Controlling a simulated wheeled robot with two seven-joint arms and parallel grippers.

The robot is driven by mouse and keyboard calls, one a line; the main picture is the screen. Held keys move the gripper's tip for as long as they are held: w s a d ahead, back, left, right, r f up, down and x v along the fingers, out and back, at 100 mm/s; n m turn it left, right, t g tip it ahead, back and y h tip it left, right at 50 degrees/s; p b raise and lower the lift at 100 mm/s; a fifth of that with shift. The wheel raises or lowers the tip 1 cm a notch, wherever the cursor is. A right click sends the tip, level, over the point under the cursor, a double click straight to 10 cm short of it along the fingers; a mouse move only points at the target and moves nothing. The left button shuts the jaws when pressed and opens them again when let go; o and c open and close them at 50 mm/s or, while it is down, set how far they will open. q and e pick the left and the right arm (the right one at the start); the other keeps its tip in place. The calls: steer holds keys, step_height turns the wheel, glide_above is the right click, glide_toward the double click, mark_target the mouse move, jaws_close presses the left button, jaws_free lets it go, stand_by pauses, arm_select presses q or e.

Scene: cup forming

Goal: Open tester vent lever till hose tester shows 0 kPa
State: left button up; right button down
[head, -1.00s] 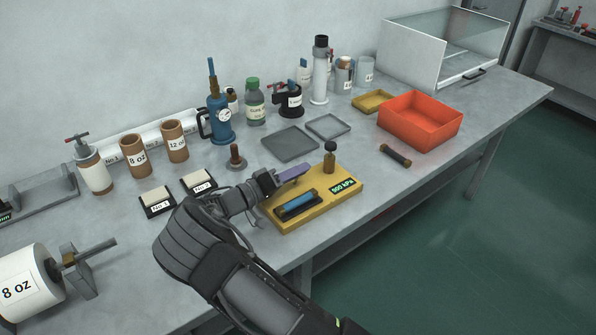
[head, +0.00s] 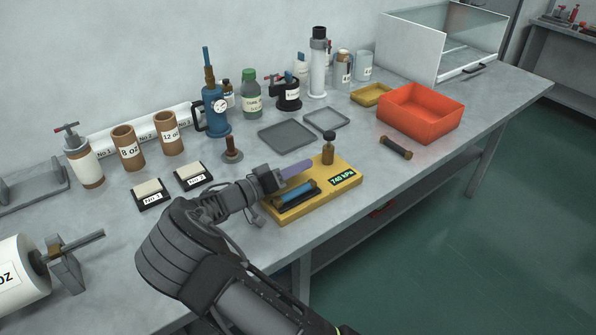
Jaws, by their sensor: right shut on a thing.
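The hose tester (head: 350,168) is a yellow block near the table's front edge. Its green display (head: 342,177) reads 740 kPa. A short blue hose (head: 294,194) lies in a dark cradle on its left part. A brass post with a dark round knob (head: 328,147) stands upright at its back. The gripper hides the bar's near end. My left gripper is not in view.
Two grey trays (head: 286,136) lie behind the tester. A dark rod with brass ends (head: 395,147) lies to its right, before a red-orange bin (head: 420,112). A blue pump with a gauge (head: 215,112) and several bottles stand along the wall. Two small labelled blocks (head: 150,194) lie left.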

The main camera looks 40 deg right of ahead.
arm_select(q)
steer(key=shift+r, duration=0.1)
arm_select(e)
steer(key=c, duration=1.5)
jaws_free()
steer(key=shift+o, duration=0.2)
steer(key=shift+a, duration=0.1)
steer(key=a+b, duration=0.1)
steer(key=a, duration=0.5)
steer(key=shift+w+a+b, duration=0.2)
steer(key=shift+a+b, duration=0.1)
steer(key=shift+b, duration=0.05)
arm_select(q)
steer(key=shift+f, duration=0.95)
arm_select(e)
steer(key=shift+a, duration=0.5)
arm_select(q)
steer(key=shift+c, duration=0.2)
